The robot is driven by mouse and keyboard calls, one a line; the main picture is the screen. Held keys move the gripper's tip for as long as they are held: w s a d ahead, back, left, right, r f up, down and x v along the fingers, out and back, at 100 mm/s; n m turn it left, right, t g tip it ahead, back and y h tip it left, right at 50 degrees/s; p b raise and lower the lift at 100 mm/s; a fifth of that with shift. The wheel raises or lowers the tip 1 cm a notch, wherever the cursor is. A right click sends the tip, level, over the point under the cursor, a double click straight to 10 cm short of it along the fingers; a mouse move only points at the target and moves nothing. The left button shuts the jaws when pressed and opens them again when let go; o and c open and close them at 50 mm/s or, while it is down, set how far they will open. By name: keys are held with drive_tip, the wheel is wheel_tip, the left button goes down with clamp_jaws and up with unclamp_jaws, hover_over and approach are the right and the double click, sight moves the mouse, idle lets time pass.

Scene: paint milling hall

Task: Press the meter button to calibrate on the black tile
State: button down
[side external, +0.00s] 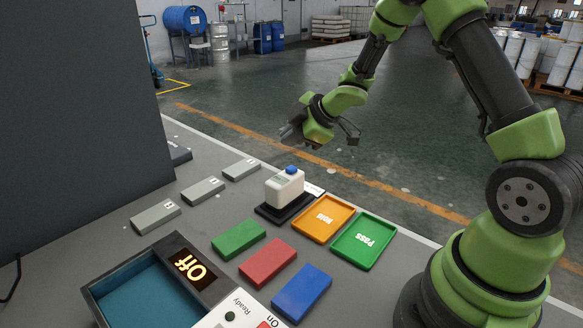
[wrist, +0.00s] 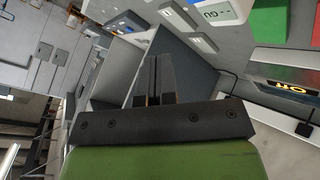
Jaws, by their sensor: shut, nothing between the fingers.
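The meter (side external: 284,188) is a white box with a grey display and a blue button (side external: 291,170) on top. It stands upright on the black tile (side external: 268,211). In the wrist view part of the meter (wrist: 214,10) shows at the top edge, cut off by the frame. My gripper (side external: 288,136) is above and behind the meter, apart from it. In the wrist view its fingers (wrist: 155,75) are together with nothing between them.
Grey numbered blocks (side external: 203,191) lie left of the meter. Orange "Hold" (side external: 347,205) and green "Pass" (side external: 388,238) trays lie right. Green, red (side external: 268,262) and blue blocks lie in front. A blue-lined box (side external: 98,285) with an "Off" display is front left. A dark panel (side external: 80,100) stands left.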

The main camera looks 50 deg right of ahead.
sight(291, 169)
drive_tip(key=shift+f, duration=1.9)
drive_tip(key=shift+f, duration=0.1)
idle(0.5)
drive_tip(key=shift+f, duration=0.3)
drive_tip(key=shift+f, duration=0.45)
idle(0.6)
drive_tip(key=shift+r, duration=0.85)
drive_tip(key=shift+r, duration=0.1)
drive_tip(key=shift+r, duration=2.45)
